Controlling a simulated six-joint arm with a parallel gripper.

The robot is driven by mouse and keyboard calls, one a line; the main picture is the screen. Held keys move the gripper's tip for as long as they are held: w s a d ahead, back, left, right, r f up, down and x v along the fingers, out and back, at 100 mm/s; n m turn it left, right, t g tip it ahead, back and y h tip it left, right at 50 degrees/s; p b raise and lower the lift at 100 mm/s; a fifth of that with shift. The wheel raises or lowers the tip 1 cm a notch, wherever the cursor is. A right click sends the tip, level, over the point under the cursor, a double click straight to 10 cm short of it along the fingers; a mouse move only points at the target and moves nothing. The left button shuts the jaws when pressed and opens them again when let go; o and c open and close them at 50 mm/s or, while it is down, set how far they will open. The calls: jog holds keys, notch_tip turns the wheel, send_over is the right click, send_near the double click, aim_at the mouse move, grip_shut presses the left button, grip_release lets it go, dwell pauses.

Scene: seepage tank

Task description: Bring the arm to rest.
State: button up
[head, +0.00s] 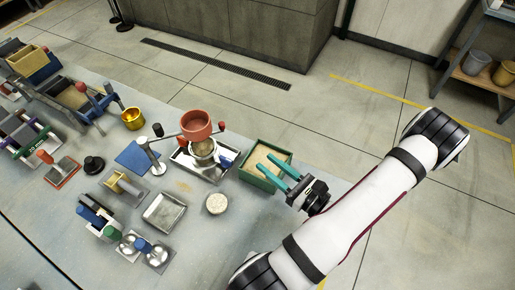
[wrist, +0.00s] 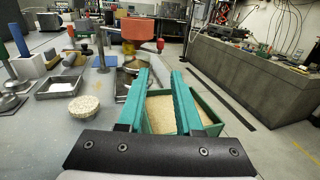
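My gripper (head: 276,171) has two teal fingers, and they stand apart with nothing between them. It is at the right end of the bench, over or just beside the green box of sand (head: 246,173). In the wrist view the fingers of my gripper (wrist: 159,84) point forward, with the green box (wrist: 214,127) beyond and below them. I cannot tell whether the fingers touch the box rim. My white arm reaches in from the lower right of the head view.
A red bowl (head: 197,124) on a stand is left of the green box. A metal tray (head: 164,212), a round dish of pale grains (head: 216,203) and a brass pot (head: 132,118) stand on the grey bench (head: 200,255). Open floor lies beyond the bench; a shelf (head: 485,75) stands far right.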

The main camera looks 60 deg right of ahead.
jog(key=w+a+r+n+g+y, duration=0.3)
jog(key=w+a+r+n+y, duration=0.15)
jog(key=a+n+y, duration=0.3)
jog(key=w+a+r+n+g+y, duration=0.3)
jog(key=w+a+n+y, duration=0.25)
jog(key=a+y, duration=0.2)
jog(key=s+a+r+n+g+h, duration=0.2)
jog(key=s+a+n+g+h, duration=0.2)
jog(key=a+n, duration=0.3)
jog(key=s+a+r+n+g+h, duration=0.2)
jog(key=s+a+n+g+h, duration=0.2)
jog(key=n, duration=0.9)
jog(key=shift+s+a+r+n+g, duration=0.3)
jog(key=shift+s+a+g, duration=0.1)
jog(key=shift+a+g, duration=1.5)
jog(key=shift+a, duration=0.1)
